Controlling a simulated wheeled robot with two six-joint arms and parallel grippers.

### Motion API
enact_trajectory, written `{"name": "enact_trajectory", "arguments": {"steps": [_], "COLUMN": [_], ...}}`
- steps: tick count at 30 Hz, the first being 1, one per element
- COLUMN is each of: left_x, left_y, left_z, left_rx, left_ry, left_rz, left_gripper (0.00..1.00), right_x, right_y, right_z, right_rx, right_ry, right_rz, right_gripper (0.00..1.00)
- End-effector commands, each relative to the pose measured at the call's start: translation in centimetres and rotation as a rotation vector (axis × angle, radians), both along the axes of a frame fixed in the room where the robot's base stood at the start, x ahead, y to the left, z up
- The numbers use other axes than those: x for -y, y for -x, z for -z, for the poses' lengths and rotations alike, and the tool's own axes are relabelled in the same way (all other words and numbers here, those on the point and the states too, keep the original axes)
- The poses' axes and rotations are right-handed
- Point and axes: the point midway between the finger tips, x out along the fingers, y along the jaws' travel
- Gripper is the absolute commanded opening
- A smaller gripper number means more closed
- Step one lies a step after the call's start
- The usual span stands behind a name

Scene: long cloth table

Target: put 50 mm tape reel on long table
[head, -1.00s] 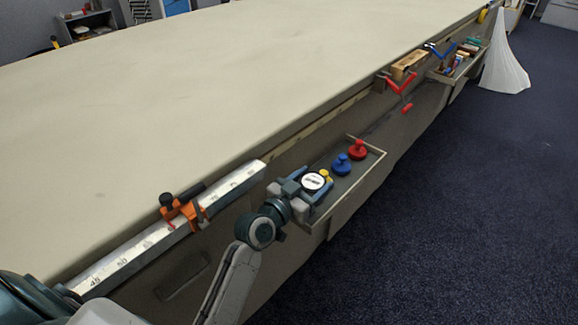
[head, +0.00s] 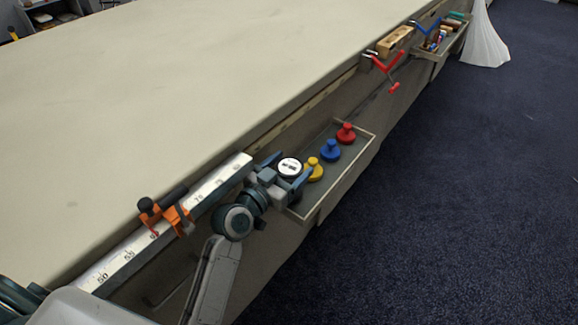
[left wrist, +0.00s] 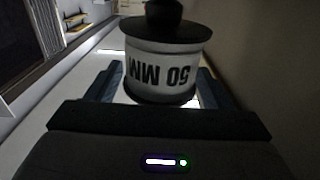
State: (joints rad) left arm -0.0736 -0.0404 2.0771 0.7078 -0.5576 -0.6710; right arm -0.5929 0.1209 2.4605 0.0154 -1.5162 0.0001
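The 50 mm tape reel (head: 290,166) shows a white, dark-edged round face in the head view. In the left wrist view the reel (left wrist: 165,70) is white with black flanges and upside-down "50 MM" lettering. My left gripper (head: 287,172) is shut on it, a finger on each side, near the left end of the tray at the table's side. The long table (head: 200,80) has a wide, bare cloth top, just up and left of the gripper. My right gripper is not in view.
The side tray (head: 350,165) holds yellow (head: 313,170), blue (head: 330,150) and red (head: 346,133) knobbed pieces. A marked metal rail (head: 125,252) with an orange clamp (head: 165,215) runs along the table edge. Farther along are a red clamp (head: 388,66) and a wooden block (head: 395,41).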

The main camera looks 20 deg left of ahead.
Motion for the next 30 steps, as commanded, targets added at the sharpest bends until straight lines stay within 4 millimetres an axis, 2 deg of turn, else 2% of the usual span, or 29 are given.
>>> {"name": "enact_trajectory", "arguments": {"steps": [9, 14, 17, 24, 30], "left_x": [0.0, 0.0, -0.6, -2.4, -3.6], "left_y": [0.0, 0.0, 1.6, 6.7, 9.8], "left_z": [-0.1, -0.8, -0.3, -0.3, -0.4], "left_rx": [0.0, 0.0, -0.001, -0.002, -0.001], "left_ry": [0.0, 0.0, -0.003, -0.006, -0.005], "left_rz": [0.0, 0.0, -0.001, 0.0, 0.001], "left_gripper": [0.84, 0.84, 0.84, 0.84, 0.84], "right_x": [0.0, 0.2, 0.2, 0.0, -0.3], "right_y": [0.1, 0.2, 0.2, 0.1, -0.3], "right_z": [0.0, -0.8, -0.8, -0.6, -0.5], "right_rx": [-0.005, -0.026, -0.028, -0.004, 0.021], "right_ry": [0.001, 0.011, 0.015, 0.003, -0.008], "right_rz": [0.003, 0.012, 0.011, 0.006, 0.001], "right_gripper": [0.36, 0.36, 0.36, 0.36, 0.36]}}
